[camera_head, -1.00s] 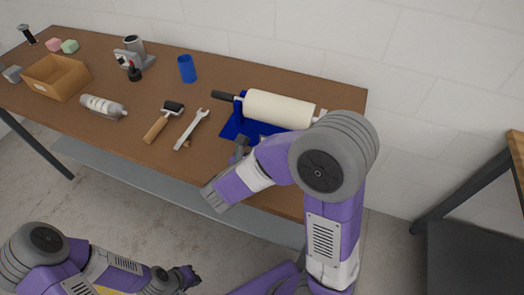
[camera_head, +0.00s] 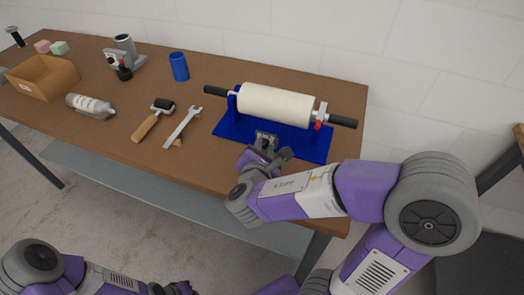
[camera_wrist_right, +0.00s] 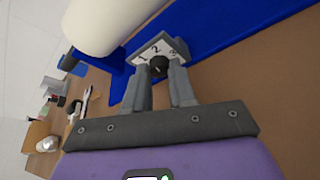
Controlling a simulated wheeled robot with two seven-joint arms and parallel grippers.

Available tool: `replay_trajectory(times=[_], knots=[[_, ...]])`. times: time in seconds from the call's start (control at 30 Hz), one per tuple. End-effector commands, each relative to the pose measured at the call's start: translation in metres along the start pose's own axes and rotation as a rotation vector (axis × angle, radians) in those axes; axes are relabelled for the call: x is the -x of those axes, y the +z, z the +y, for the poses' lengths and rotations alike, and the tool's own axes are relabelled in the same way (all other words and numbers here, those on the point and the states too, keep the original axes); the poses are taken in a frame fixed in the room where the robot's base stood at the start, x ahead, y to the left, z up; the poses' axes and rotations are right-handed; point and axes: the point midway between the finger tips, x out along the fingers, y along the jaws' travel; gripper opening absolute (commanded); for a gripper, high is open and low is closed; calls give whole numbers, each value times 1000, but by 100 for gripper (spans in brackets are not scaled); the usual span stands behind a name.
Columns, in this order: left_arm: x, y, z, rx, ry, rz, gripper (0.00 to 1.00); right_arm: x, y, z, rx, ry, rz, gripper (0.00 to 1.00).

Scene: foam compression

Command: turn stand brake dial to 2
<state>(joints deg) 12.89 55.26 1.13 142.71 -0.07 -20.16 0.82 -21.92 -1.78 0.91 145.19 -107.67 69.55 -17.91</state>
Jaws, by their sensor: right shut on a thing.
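The blue stand (camera_head: 230,126) holds a cream foam roll (camera_head: 275,105) at the back right of the table. At its front edge is a small grey brake dial plate (camera_head: 265,137). In the right wrist view, the plate (camera_wrist_right: 143,57) is marked 1, 2 and 3, with a black dial knob (camera_wrist_right: 159,66) below the numbers. My right gripper (camera_head: 271,152) is at the plate, its fingers shut on the knob from both sides. I cannot tell which number the knob points to. My left gripper (camera_head: 174,289) is low at the bottom edge, away from the table; its fingers are unclear.
A wrench (camera_head: 183,127), a roller tool (camera_head: 153,119), a bottle (camera_head: 90,105), a blue cup (camera_head: 179,66), a grey device (camera_head: 124,58) and an open box (camera_head: 42,77) are to the left. The red clip (camera_head: 318,125) is at the roll's right end.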

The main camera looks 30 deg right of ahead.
Motion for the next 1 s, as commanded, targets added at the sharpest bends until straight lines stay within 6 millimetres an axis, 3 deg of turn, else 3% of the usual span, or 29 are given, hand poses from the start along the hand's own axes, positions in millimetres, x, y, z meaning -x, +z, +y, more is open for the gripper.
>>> replay_trajectory(times=[0.3, 0.8, 0.83, 0.97, 1.0], knots=[[-2, 0, -1, 0, 0, 0, 0, 0, 0, -1, -93, 36, 2, 0], [-2, 0, -1, 0, 0, 0, 0, 0, 0, 0, -107, 44, 2, 0], [-2, 0, -1, 0, 0, 0, 0, 0, 0, 0, -107, 44, 2, 29], [-2, 0, -1, 0, 0, 0, 0, 0, 0, 0, -106, 44, 2, 49], [-2, 0, -1, 0, 0, 0, 0, 0, 0, 0, -106, 44, 2, 50]])
